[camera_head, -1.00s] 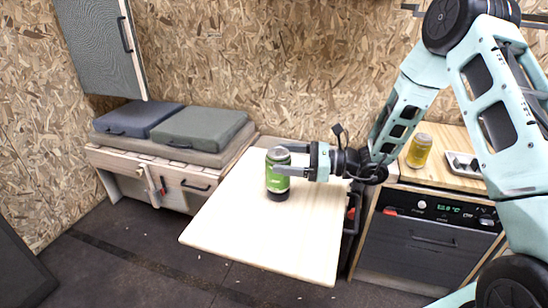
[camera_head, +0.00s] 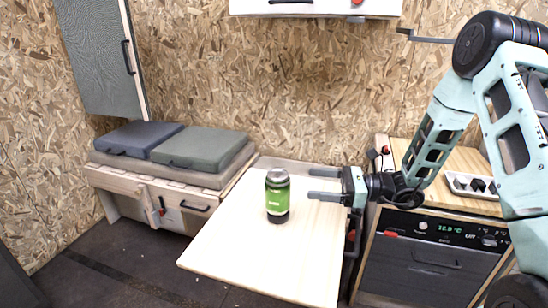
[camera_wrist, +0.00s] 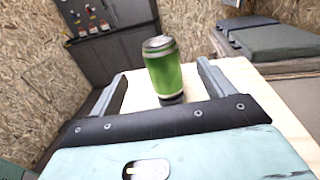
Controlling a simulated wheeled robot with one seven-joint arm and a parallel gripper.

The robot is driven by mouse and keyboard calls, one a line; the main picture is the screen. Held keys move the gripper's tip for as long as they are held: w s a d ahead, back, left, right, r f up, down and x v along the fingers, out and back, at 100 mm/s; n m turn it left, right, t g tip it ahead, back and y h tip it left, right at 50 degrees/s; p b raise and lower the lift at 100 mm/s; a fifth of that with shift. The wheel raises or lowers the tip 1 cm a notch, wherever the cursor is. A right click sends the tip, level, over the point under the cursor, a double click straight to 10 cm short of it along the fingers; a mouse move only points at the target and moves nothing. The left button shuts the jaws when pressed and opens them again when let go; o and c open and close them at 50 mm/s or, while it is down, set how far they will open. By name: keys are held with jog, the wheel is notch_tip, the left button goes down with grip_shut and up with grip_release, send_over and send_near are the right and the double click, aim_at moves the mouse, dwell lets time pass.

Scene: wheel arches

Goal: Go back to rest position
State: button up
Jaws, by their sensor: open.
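My gripper (camera_head: 325,184) is open and empty in the head view, its two fingers pointing left above the table. A green can (camera_head: 277,196) stands upright on the light wooden table (camera_head: 240,252), to the left of the fingertips and apart from them. In the wrist view the green can (camera_wrist: 164,70) shows ahead, between the lines of the two open fingers (camera_wrist: 160,92). Its base is partly hidden by the gripper body.
A bench with cushions (camera_head: 200,147) is at the left. A white overhead cabinet (camera_head: 315,8) hangs at the top. The table's front half is clear.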

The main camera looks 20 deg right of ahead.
jog(key=s+a+n+g+h, duration=0.2)
jog(key=s+a+n+g, duration=0.3)
jog(key=s+n+g, duration=0.15)
jog(key=s+d+f+n+g+h, duration=0.2)
jog(key=s+d+n+g+h, duration=0.2)
jog(key=s+n+h, duration=0.65)
jog(key=w+d+r+n+t+h, duration=0.2)
jog(key=d+r+n+t+h, duration=0.25)
jog(key=n, duration=0.25)
jog(key=s+a+r+n+g+y, duration=0.1)
jog(key=s+a+n, duration=0.2)
jog(key=s+a, duration=0.45)
jog(key=s+a+r+n+g+y, duration=0.1)
jog(key=s+a+n, duration=0.35)
jog(key=a, duration=0.65)
notch_tip(320, 180, up, 14)
jog(key=s+p, duration=0.1)
jog(key=p, duration=1.2)
jog(key=shift+s+f+p, duration=0.2)
jog(key=shift+p, duration=0.15)
